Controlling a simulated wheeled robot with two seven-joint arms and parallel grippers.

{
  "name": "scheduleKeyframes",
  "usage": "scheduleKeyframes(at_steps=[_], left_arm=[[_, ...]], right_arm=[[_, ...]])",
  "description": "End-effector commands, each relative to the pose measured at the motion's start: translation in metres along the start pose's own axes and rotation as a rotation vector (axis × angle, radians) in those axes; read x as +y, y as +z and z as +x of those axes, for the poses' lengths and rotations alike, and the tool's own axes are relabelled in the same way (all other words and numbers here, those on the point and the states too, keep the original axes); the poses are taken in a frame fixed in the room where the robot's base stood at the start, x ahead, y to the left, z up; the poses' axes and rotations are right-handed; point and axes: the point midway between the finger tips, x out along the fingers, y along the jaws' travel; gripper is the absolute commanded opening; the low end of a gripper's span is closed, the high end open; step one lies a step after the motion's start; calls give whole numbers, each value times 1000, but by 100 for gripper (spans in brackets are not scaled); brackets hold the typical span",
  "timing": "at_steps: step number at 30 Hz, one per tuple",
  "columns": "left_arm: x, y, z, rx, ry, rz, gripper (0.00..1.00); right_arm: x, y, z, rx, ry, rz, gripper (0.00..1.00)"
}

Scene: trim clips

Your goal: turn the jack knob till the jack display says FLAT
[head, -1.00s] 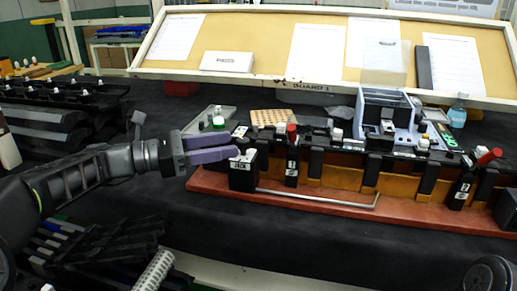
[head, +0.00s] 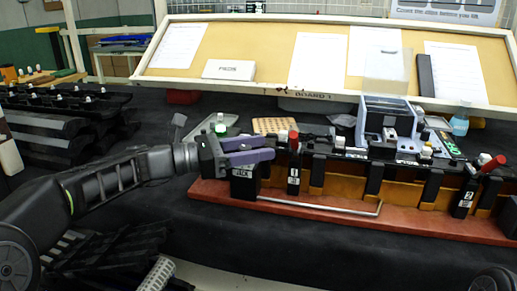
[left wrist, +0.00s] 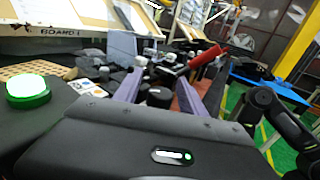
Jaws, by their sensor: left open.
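The black jack box (head: 244,184), with a white JACK label, stands at the left end of the red-brown base. My left gripper (head: 270,149) has its two purple fingers over the top of this box, spread apart. In the left wrist view a dark round knob (left wrist: 158,97) sits between the open fingers (left wrist: 160,80), with gaps showing beside it, so it does not look gripped. In the head view the fingers hide the knob and the box top. I cannot read any display text on the jack. My right gripper is not in view.
Red-handled clamps (head: 293,165) (head: 465,190) stand along the base. A metal rod (head: 320,206) runs along its front.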

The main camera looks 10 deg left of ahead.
Motion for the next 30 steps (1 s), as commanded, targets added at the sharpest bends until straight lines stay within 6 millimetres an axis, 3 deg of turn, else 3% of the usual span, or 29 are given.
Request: scheduleKeyframes(at_steps=[10, 27, 30], left_arm=[[0, 0, 5, 0, 0, -1, 48], [0, 0, 5, 0, 0, 0, 1], [0, 0, 5, 0, 0, 0, 0]], right_arm=[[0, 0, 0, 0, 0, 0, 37], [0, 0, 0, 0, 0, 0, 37], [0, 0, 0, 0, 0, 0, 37]])
